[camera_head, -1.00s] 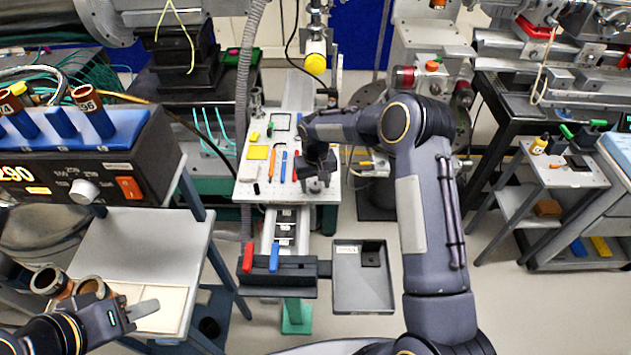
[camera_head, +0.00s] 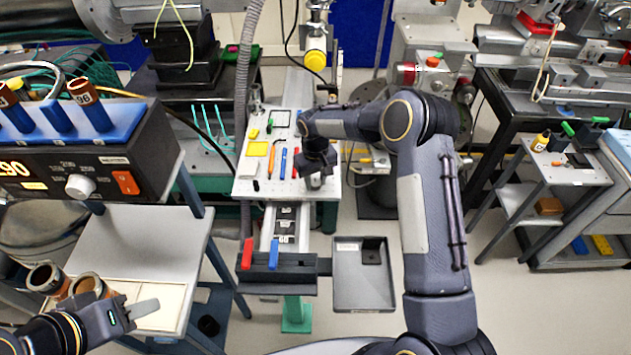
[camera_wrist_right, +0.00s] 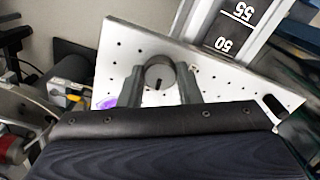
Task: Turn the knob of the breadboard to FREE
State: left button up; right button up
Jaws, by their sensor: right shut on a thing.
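The breadboard (camera_head: 250,187) is a white perforated plate in the middle of the head view, and it also shows in the right wrist view (camera_wrist_right: 125,55). The knob (camera_wrist_right: 159,74) is a round grey knob with a dark slot, near the plate's edge. My right gripper (camera_head: 315,180) reaches over the breadboard's front right part. In the right wrist view its two fingers (camera_wrist_right: 161,85) stand on either side of the knob, shut on it. No FREE marking is readable. My left gripper (camera_head: 146,307) is at the lower left, away from the breadboard; its finger opening cannot be made out.
Pens and small coloured tools lie on the breadboard. A rail with number plates (camera_head: 285,225) runs in front of it, then a black holder (camera_head: 290,290) with red and blue handles. A grey tray (camera_head: 362,300) is right of it. A black control box (camera_head: 100,165) stands left.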

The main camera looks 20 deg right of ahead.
jog(key=n+b, duration=0.2)
jog(key=n, duration=0.1)
jog(key=shift+f, duration=0.15)
jog(key=n+b, duration=0.1)
jog(key=n, duration=0.3)
jog(key=shift+d+b, duration=0.1)
jog(key=shift+b, duration=0.2)
jog(key=n, duration=0.4)
jog(key=shift+w+n+b, duration=0.1)
jog(key=shift+n+b, duration=0.2)
jog(key=shift+b, duration=0.1)
jog(key=n, duration=0.4)
jog(key=shift+r+n, duration=0.2)
jog(key=shift+n, duration=0.1)
jog(key=o, duration=1)
